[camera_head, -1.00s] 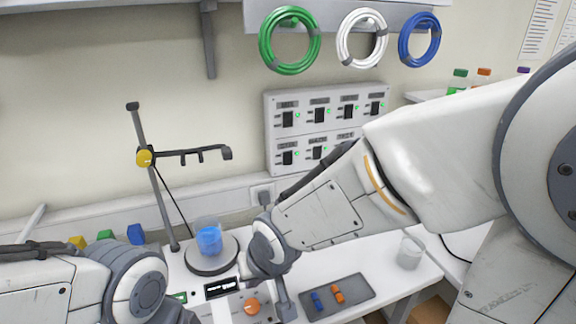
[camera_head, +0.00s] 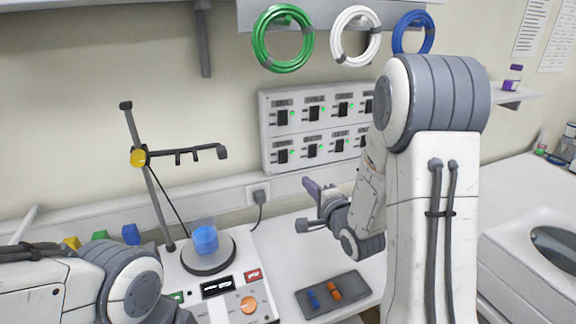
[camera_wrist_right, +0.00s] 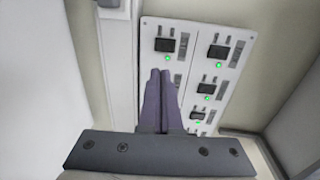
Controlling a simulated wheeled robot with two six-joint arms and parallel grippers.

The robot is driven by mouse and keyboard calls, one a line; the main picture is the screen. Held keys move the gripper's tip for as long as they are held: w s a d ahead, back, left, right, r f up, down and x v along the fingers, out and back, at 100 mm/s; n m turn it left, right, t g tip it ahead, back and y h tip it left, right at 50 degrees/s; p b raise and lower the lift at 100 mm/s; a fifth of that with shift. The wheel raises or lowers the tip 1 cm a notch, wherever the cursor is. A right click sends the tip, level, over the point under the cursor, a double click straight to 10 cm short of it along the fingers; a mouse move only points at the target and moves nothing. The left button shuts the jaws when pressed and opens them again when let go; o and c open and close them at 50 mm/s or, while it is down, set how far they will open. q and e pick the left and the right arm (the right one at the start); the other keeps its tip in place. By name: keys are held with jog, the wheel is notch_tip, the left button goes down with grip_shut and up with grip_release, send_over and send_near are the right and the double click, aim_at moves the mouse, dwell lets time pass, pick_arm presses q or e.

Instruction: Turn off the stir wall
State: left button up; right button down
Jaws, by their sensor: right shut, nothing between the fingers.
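The grey wall panel (camera_head: 298,127) carries two rows of dark switches with small labels and green lights. The labels are too small to read, so I cannot tell which switch is the stir one. The visible lights glow green. My right arm hides the panel's right end in the head view. My right gripper (camera_head: 311,186) is shut and empty, below the panel and apart from it in that view. In the right wrist view its purple fingers (camera_wrist_right: 160,75) are together and overlap the panel (camera_wrist_right: 228,42). My left arm shows at lower left; its gripper is out of view.
A stirrer (camera_head: 214,310) with a blue-filled beaker (camera_head: 205,240) and a clamp stand (camera_head: 147,177) stands left on the bench. A dark tray (camera_head: 350,300) holds small blue and orange pieces. Coloured hose coils (camera_head: 283,62) hang above the panel.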

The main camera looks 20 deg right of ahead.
aim_at(285, 161)
jog(key=w+p, duration=0.2)
jog(key=w, duration=0.2)
jog(key=w+f+p, duration=0.1)
jog(key=w+p, duration=0.1)
jog(key=w, duration=0.2)
jog(key=w+p, duration=0.1)
jog(key=w, duration=0.4)
jog(key=shift+a+f+p, duration=0.15)
jog(key=shift+a+p, duration=0.1)
jog(key=shift+p, duration=0.15)
jog(key=shift+w+f, duration=0.25)
jog(key=shift+w, duration=0.2)
